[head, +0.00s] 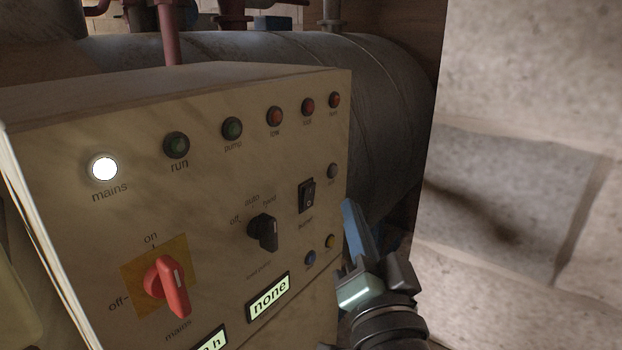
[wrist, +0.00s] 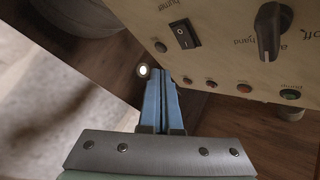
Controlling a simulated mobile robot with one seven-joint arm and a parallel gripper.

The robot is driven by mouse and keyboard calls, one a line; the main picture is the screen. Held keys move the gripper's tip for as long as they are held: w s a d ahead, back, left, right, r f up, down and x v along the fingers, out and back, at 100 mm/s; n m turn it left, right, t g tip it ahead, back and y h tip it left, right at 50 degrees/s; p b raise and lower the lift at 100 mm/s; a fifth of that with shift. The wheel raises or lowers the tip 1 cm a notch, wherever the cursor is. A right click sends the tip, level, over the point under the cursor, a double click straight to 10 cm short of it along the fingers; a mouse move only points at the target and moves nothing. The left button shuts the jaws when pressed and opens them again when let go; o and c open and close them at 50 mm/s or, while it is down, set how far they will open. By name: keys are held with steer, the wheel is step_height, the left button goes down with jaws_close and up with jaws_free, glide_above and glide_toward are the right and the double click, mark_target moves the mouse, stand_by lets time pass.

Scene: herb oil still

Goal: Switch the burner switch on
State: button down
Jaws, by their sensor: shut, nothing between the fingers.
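The burner switch (head: 307,195) is a small black rocker on the right part of the control panel (head: 215,200), above the label "burner". It also shows in the wrist view (wrist: 184,34), turned upside down. I cannot tell which side of the rocker is pressed in. My gripper (head: 349,208) is at the panel's right edge, to the right of the switch and apart from it. In the wrist view, its blue fingers (wrist: 164,73) are together and empty, below and left of the switch. The fingertips are partly hidden by the panel edge in the head view.
A black rotary selector (head: 263,232) sits left of the switch, and a red mains knob (head: 166,287) is at lower left. The mains lamp (head: 103,168) is lit white. A large metal tank (head: 390,120) lies behind; a stone wall (head: 530,180) stands at right.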

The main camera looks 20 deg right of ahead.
mark_target(309, 197)
steer(key=shift+w+a+r+p, duration=0.2)
steer(key=shift+w+a+p, duration=0.4)
steer(key=shift+w+a, duration=0.65)
steer(key=shift+w+d, duration=0.1)
steer(key=shift+d, duration=0.05)
stand_by(1.0)
steer(key=shift+w+a, duration=0.25)
steer(key=shift+w, duration=0.1)
steer(key=shift+w+a+r+p, duration=0.1)
steer(key=shift+w+a+p, duration=0.1)
steer(key=shift+p, duration=0.1)
stand_by(0.7)
steer(key=shift+s+d+b, duration=0.3)
steer(key=shift+s+d, duration=0.2)
steer(key=shift+s, duration=0.1)
